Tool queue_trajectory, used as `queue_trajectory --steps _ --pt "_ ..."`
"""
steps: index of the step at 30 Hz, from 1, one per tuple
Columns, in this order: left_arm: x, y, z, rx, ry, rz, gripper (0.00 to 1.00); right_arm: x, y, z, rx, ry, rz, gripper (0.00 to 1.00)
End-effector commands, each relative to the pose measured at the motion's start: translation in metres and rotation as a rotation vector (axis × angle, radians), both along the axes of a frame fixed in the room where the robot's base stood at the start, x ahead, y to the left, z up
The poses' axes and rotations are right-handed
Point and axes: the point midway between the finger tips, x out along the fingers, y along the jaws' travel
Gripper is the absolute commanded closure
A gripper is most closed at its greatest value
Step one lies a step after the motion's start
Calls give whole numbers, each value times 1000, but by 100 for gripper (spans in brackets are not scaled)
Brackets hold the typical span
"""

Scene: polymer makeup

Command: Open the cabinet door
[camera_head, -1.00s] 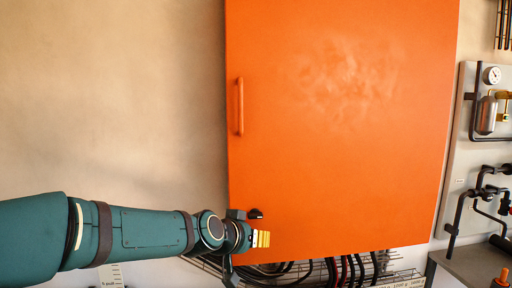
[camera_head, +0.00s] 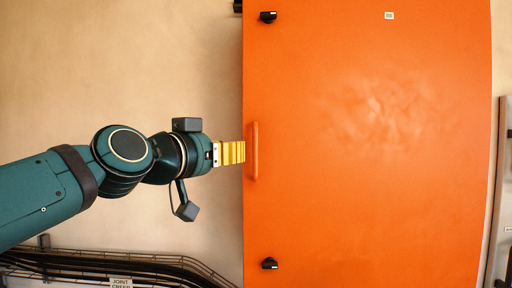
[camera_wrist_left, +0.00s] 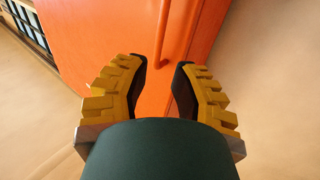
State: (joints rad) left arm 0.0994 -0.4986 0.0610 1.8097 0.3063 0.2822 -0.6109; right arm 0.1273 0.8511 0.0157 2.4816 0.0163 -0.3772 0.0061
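The orange cabinet door (camera_head: 370,190) fills the right half of the head view and looks shut. Its vertical orange handle (camera_head: 255,150) is near the door's left edge. My left gripper (camera_head: 241,152) is just left of the handle, at about its height. In the left wrist view the left gripper (camera_wrist_left: 165,75) has its two yellow, dark-padded fingers apart, with nothing between them. The handle (camera_wrist_left: 162,35) shows ahead of the fingertips, in line with the gap. Contact with the handle is not visible. My right gripper is not in view.
Black knobs (camera_head: 268,17) sit on the door near its upper and lower left corners. Cables run in a wire tray (camera_head: 120,265) at the lower left. A grey panel (camera_head: 497,200) stands at the right edge. The beige wall left of the door is clear.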

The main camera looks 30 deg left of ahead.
Motion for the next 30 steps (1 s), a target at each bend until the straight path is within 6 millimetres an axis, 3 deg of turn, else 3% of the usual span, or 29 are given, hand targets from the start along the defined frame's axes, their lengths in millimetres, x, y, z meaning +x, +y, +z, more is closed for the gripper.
queue_trajectory --steps 9,15,29,30 --pt "63 -2 0 -1 3 0 75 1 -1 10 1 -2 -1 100" --pt "88 -3 0 -1 1 0 75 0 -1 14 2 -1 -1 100" --pt "97 -4 0 0 -1 1 75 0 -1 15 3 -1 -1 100" --pt "97 -4 0 0 -1 1 89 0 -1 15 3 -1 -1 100"
